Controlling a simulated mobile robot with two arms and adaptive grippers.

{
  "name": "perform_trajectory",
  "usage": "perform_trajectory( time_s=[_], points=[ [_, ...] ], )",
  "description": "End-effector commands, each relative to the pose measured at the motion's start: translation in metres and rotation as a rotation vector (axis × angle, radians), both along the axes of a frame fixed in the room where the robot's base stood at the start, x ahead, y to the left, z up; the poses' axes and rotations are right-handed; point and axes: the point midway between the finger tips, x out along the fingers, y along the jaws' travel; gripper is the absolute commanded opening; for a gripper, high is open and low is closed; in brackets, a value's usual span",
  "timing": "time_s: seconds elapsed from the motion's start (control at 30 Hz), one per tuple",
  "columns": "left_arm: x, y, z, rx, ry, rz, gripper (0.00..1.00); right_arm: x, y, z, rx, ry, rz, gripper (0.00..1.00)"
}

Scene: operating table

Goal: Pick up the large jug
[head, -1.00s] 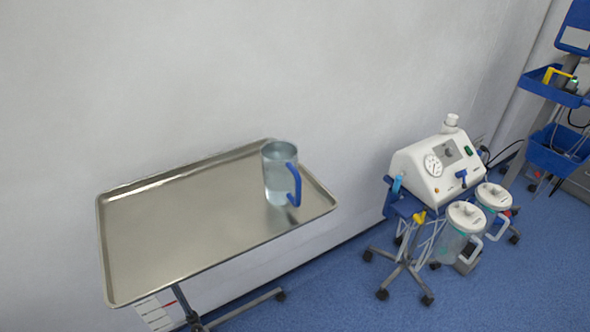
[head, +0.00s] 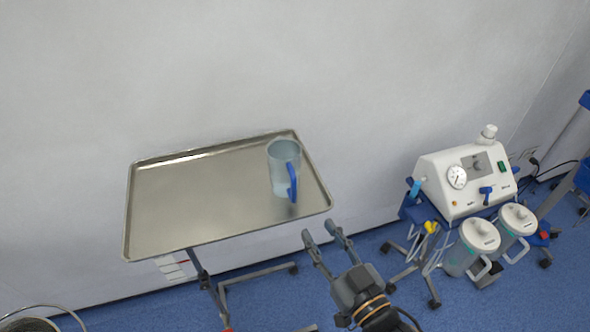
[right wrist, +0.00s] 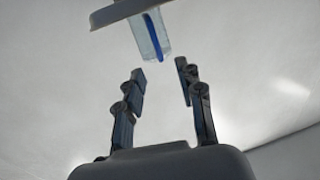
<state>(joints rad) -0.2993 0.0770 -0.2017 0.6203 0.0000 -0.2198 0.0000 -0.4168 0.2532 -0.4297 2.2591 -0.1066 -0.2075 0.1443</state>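The large jug (head: 281,172) is a clear, bluish jug with a blue handle. It stands upright near the right end of a metal tray (head: 190,206), with its handle toward the camera and to the right. My right gripper (head: 322,227) is open and empty in front of the tray's right corner, apart from the jug. My left gripper is not in view.
The tray sits on a wheeled stand (head: 215,285) against a white wall (head: 200,70). A white suction machine (head: 465,180) with two canisters stands on a wheeled cart to the right. The rest of the tray is bare. A round rimmed thing (head: 35,322) shows at the bottom left.

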Motion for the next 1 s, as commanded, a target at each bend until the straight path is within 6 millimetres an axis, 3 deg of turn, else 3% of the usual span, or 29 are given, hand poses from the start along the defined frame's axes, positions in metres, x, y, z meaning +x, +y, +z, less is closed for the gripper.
perform_trajectory(
  time_s=[0.4, 0.63, 1.0],
  points=[
    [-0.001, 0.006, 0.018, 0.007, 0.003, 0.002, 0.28, 0.065, 0.032, 0.002, 0.000, -0.001, -0.001, 0.37],
    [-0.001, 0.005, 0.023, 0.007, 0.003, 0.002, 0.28, 0.079, 0.037, 0.002, 0.000, 0.000, -0.001, 0.37],
    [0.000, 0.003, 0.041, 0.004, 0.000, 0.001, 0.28, 0.121, 0.052, 0.003, 0.000, 0.000, -0.001, 0.37]
  ],
)
